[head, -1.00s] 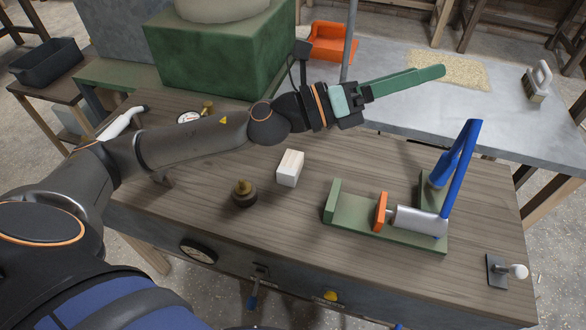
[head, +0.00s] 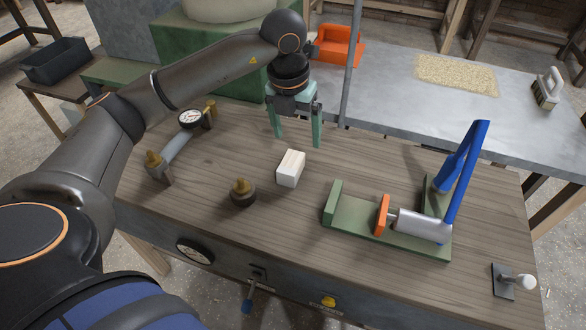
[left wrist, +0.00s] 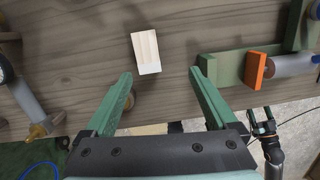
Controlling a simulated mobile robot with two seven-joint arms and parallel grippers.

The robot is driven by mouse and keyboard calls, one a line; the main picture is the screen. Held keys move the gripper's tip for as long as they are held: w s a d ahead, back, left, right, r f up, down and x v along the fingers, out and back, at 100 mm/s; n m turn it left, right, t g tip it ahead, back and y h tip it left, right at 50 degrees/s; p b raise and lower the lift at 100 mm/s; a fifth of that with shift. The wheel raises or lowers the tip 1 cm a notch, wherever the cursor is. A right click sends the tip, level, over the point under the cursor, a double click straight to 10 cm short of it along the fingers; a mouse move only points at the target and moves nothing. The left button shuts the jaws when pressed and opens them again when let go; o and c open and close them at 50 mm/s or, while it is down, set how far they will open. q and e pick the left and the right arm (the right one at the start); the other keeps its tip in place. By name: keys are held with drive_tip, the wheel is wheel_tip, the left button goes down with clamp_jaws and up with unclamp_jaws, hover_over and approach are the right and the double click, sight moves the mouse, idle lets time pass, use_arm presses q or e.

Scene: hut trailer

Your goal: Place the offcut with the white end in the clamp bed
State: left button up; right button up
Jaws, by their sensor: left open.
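The offcut (head: 288,170) is a pale wooden block with a white end facing the front of the bench. It lies on the wooden bench top, and also shows in the left wrist view (left wrist: 145,47). The clamp bed (head: 362,217) is a green channel to its right, with an orange jaw pad (head: 382,215), a grey cylinder and a blue lever; part of it shows in the left wrist view (left wrist: 222,66). My left gripper (head: 296,141) points down, open and empty, just behind and above the offcut. A dark arm-like part at the wrist view's lower right may be my right gripper, unclear.
A brass-topped round knob (head: 242,192) stands left of the offcut. A pipe with a gauge (head: 190,119) lies farther left. A small handled tool (head: 505,281) sits at the right front corner. A grey pole (head: 352,65) rises behind. Bench between offcut and clamp is clear.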

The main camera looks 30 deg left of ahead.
use_arm(q)
drive_tip(key=a, duration=0.1)
hover_over(291, 162)
drive_tip(key=shift+n+y, duration=0.4)
drive_tip(key=f, duration=0.6)
drive_tip(key=shift+s+d+f, duration=0.15)
drive_tip(key=shift+s+d, duration=0.2)
drive_tip(key=shift+w+a+f, duration=0.1)
drive_tip(key=shift+w+f, duration=0.05)
drive_tip(key=shift+f, duration=0.85)
drive_tip(key=shift+w+a+f, duration=0.1)
drive_tip(key=shift+a+f, duration=0.05)
drive_tip(key=shift+f, duration=0.8)
drive_tip(key=shift+w+a+f, duration=0.1)
drive_tip(key=shift+w+f, duration=0.05)
drive_tip(key=shift+f, duration=0.85)
drive_tip(key=shift+c, duration=0.3)
clamp_jaws()
drive_tip(key=shift+r, duration=0.15)
